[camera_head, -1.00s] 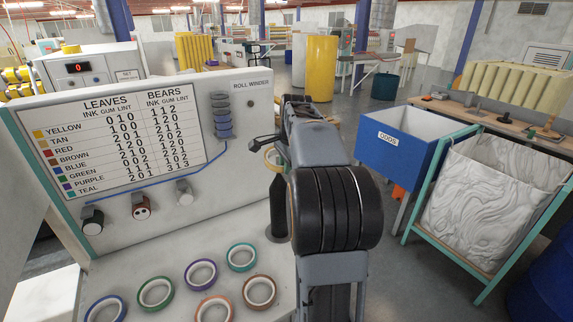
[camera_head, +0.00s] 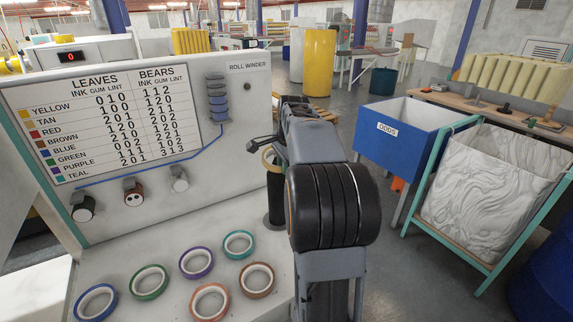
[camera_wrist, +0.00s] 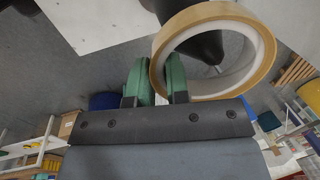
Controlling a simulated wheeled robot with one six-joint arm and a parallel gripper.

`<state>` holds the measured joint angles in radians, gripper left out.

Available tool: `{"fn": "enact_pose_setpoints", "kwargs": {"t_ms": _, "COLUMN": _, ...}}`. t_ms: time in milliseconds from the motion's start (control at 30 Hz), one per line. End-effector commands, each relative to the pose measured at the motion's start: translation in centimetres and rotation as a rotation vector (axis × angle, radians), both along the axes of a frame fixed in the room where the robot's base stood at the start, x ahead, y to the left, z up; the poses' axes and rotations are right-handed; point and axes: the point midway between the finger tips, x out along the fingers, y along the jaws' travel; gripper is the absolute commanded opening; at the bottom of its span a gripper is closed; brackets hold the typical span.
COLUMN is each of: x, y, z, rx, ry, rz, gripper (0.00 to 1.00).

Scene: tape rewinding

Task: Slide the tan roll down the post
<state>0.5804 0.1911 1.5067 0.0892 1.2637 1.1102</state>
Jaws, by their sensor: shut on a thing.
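The tan roll (camera_wrist: 205,17) is a ring with a white inner face, gripped by its near wall between the green fingers of my gripper (camera_wrist: 157,82). In the head view the roll (camera_head: 267,157) shows as a small tan arc at the upper end of the dark post (camera_head: 275,205). In the wrist view a dark pointed shape, apparently the post's tip (camera_wrist: 205,45), shows through the roll's hole. The roll looks to be at the post's tip, but how far down around it I cannot tell. My arm hides part of this in the head view, including my fingers.
Several coloured rolls, including a teal one (camera_head: 238,244), lie on the winder's white deck left of the post. The winder's upright panel (camera_head: 225,110) stands behind. A blue bin (camera_head: 400,135) and a white-lined hamper (camera_head: 480,190) stand to the right.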

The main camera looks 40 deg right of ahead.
Motion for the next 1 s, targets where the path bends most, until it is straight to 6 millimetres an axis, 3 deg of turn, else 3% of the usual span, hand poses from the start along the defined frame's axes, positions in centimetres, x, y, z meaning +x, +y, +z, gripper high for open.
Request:
{"fn": "enact_pose_setpoints", "kwargs": {"t_ms": 333, "x": 0.0, "y": 0.0, "z": 0.0, "rx": 0.000, "ry": 0.000, "rz": 0.000, "gripper": 0.46}}
{"fn": "enact_pose_setpoints", "kwargs": {"t_ms": 633, "x": -0.1, "y": 0.0, "z": 0.3, "rx": 0.000, "ry": 0.000, "rz": 0.000, "gripper": 0.46}}
{"fn": "enact_pose_setpoints", "kwargs": {"t_ms": 767, "x": -0.3, "y": 0.0, "z": 1.8, "rx": -0.002, "ry": -0.003, "rz": 0.000, "gripper": 0.46}}
{"fn": "enact_pose_setpoints", "kwargs": {"t_ms": 1000, "x": -1.3, "y": 0.1, "z": 6.7, "rx": -0.002, "ry": -0.004, "rz": -0.001, "gripper": 0.46}}
